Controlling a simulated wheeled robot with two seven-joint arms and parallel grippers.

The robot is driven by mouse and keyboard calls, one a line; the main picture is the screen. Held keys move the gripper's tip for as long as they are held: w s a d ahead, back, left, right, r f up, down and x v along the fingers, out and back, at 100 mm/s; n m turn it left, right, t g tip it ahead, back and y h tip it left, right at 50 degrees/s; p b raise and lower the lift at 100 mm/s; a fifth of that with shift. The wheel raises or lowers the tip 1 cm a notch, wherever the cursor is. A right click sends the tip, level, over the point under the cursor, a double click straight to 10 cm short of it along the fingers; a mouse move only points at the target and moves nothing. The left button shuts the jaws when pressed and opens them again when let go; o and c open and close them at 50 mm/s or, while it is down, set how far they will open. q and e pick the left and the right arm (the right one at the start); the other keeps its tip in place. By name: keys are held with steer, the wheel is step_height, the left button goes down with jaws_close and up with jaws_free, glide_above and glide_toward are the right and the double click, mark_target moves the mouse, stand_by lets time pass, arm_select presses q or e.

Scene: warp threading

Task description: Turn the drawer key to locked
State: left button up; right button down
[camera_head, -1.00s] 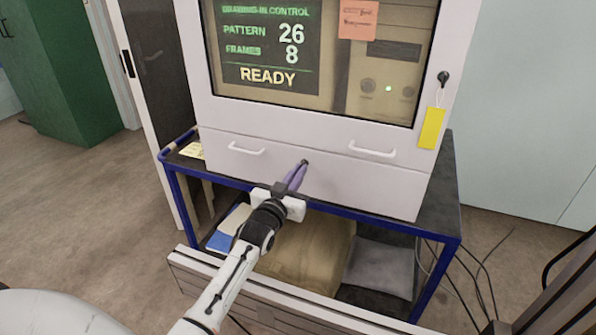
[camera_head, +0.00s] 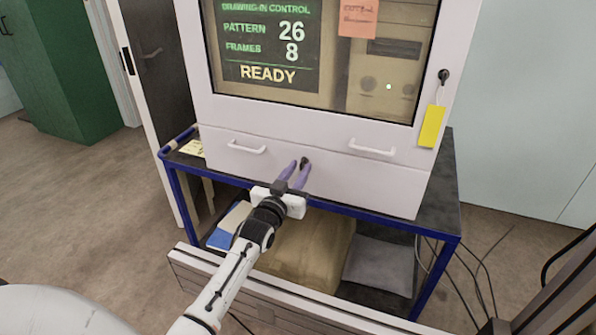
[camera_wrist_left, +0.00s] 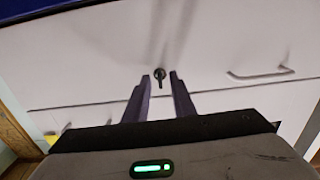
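The drawer key (camera_head: 305,160) is small and dark and sits in the white drawer front (camera_head: 370,183) of the cabinet, between two white handles. My left gripper (camera_head: 299,165) is at the drawer front with its two purple fingers spread and nothing between them. In the left wrist view the key (camera_wrist_left: 160,76) shows between and just beyond the open fingertips (camera_wrist_left: 160,75), with gaps on both sides. Its bow appears to hang along the finger direction. My right gripper is not in view.
Above the drawers, a window shows a screen (camera_head: 265,45) reading READY. Another key with a yellow tag (camera_head: 432,127) hangs at the cabinet's right. The cabinet stands on a blue-framed cart (camera_head: 447,240) with sacks on its lower shelf. A slatted beam (camera_head: 270,290) lies in front.

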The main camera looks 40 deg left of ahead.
arm_select(q)
steer(key=v, duration=0.7)
steer(key=shift+s, duration=0.25)
